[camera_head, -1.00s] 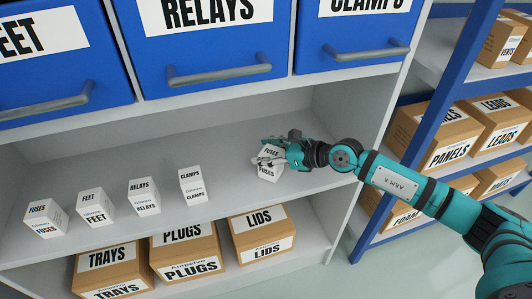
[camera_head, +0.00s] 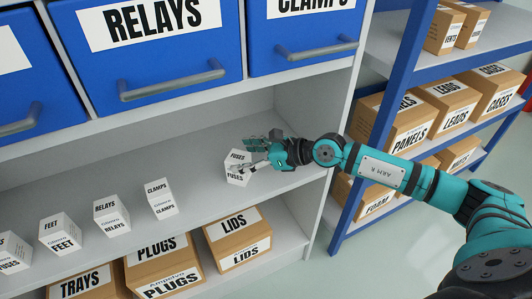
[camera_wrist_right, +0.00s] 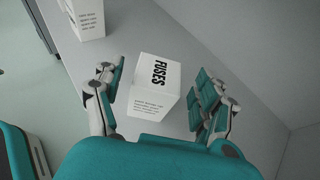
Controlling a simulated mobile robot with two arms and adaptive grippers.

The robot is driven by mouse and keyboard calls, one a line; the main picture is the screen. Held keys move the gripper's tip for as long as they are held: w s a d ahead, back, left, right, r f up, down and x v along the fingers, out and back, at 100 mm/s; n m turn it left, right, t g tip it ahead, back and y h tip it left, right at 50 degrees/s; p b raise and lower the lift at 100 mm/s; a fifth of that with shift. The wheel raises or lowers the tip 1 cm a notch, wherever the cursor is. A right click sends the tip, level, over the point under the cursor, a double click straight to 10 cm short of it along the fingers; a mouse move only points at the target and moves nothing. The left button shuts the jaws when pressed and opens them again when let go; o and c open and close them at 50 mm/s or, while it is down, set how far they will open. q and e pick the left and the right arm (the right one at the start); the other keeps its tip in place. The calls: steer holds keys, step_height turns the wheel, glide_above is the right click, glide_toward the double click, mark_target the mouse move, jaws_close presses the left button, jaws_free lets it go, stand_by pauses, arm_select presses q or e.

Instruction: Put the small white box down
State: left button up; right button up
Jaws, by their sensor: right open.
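The small white FUSES box (camera_head: 237,168) stands upright on the middle grey shelf, toward its right end. My right gripper (camera_head: 251,158) is open at the box, coming from the right. In the right wrist view the white box (camera_wrist_right: 154,88) stands between the two spread fingers (camera_wrist_right: 158,100), with a gap visible on each side. The finger pads partly cover the box in the head view. My left gripper is not in view.
Several similar white boxes stand in a row to the left, the nearest being CLAMPS (camera_head: 161,199). Blue drawers (camera_head: 150,50) hang above and brown cartons (camera_head: 238,240) sit below. A blue-framed rack (camera_head: 395,85) stands to the right. The shelf behind the box is clear.

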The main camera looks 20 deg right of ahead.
steer(key=v, duration=0.4)
steer(key=shift+s+d, duration=0.1)
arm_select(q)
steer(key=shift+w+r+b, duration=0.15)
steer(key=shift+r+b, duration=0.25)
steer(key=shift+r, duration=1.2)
arm_select(e)
steer(key=shift+v, duration=1.75)
